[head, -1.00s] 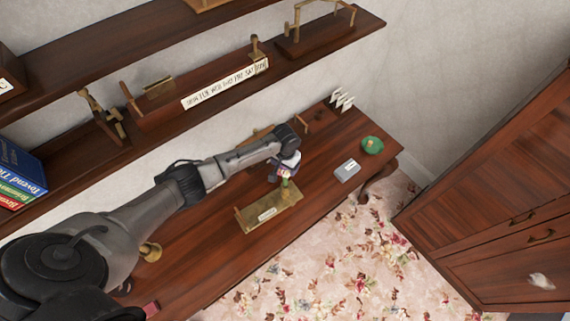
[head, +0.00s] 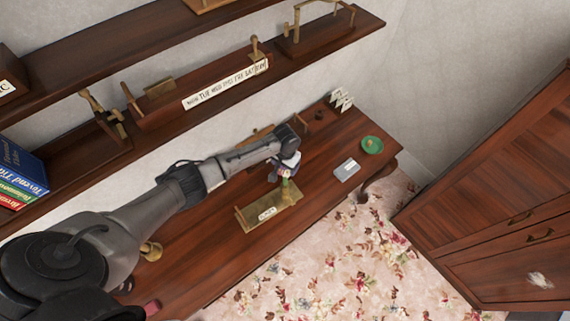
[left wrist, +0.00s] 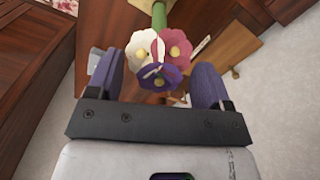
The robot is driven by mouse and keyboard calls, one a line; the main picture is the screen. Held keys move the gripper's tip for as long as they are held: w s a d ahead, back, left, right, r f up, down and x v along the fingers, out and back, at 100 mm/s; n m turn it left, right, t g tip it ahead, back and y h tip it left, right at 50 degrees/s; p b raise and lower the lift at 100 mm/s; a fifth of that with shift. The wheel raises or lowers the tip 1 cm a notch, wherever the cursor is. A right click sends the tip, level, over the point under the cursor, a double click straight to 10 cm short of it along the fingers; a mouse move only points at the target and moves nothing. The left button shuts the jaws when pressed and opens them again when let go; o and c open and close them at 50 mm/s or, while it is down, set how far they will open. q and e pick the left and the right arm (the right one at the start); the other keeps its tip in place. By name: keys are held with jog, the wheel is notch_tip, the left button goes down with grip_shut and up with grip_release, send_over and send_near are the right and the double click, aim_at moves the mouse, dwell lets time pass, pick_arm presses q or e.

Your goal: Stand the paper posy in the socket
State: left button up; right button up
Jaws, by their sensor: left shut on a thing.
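The paper posy (left wrist: 160,52) has white, pink and purple paper blooms and a green stem (left wrist: 159,16). In the left wrist view its blooms lie between the two fingers of my left gripper (left wrist: 157,66). In the head view my left gripper (head: 285,166) is shut on the posy, above the table. The green stem (head: 285,184) points down toward a brass holder (head: 250,219) with a pale label. The stem's foot overlaps the holder's far end; I cannot tell whether it is inside or only above or behind it. No socket opening shows clearly. My right gripper is out of view.
The wooden table (head: 200,262) also bears a grey block (head: 346,170), a green dish (head: 372,145) and white cards (head: 340,100). Shelves with a long wooden box (head: 160,105) run along the wall behind. A wooden cabinet (head: 480,170) stands at right.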

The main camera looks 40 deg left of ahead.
pick_arm(q)
jog(key=shift+p, duration=0.3)
dwell(0.4)
jog(key=shift+f+b, duration=0.6)
jog(key=shift+f, duration=0.25)
jog(key=shift+f+b, duration=0.65)
jog(key=shift+f, duration=0.3)
jog(key=shift+f+b, duration=0.6)
jog(key=shift+f, duration=0.3)
jog(key=o, duration=0.9)
jog(key=shift+o, duration=0.2)
jog(key=shift+r, duration=0.1)
notch_tip(320, 180, up, 14)
jog(key=shift+f+b, duration=0.1)
jog(key=shift+b, duration=0.2)
